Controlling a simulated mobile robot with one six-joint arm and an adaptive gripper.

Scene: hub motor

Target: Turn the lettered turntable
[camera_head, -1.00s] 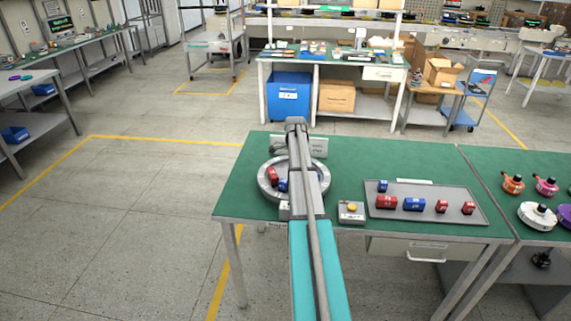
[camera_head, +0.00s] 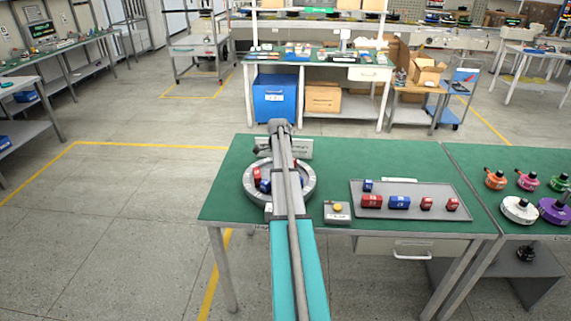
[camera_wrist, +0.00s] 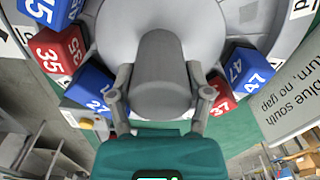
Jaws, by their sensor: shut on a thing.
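The round grey turntable (camera_head: 309,186) sits on the left part of the green table, partly hidden behind my arm. Red and blue numbered blocks stand on it, a red one (camera_head: 257,174) left of my arm. In the wrist view, its grey middle knob (camera_wrist: 160,62) stands between the two fingers of my gripper (camera_wrist: 159,72), which is shut on it. Around the knob are a red block 35 (camera_wrist: 62,55), a blue block 27 (camera_wrist: 90,87), a blue block 47 (camera_wrist: 243,68) and a red block 37 (camera_wrist: 220,97). My arm hides the gripper in the head view.
A grey tray (camera_head: 430,222) with several red and blue blocks lies to the right. A small box with a yellow button (camera_head: 338,211) stands between it and the turntable. A printed sign (camera_wrist: 292,108) stands beside the turntable. Motors (camera_head: 518,210) stand on the right table.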

